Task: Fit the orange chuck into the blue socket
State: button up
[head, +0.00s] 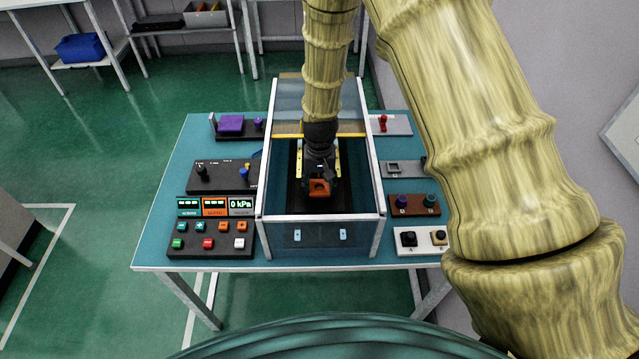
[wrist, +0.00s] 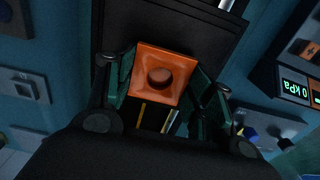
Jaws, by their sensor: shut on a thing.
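The orange chuck (head: 319,188) is a squarish block with a round hole in its face. It is held at the end of my gripper (head: 320,176), inside the clear-walled enclosure in the middle of the table. In the wrist view the chuck (wrist: 163,75) sits between the two dark green fingers of my gripper (wrist: 160,88), tilted a little in the picture. A dark base plate lies under it. I cannot make out a blue socket in either view; it may be hidden by my gripper and the chuck.
The enclosure's front panel (head: 320,235) and white-edged side walls surround my gripper closely. Panels with buttons (head: 210,243), a 0 kPa display (head: 241,204) and knobs (head: 414,203) stand on both sides on the teal table (head: 185,150). A yellow bar (head: 350,133) crosses behind.

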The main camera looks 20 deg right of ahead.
aim_at(320, 189)
jog(key=shift+f, duration=0.4)
jog(key=o, duration=1.2)
jog(key=shift+r, duration=0.1)
notch_tip(320, 189, up, 12)
jog(key=shift+f, duration=0.1)
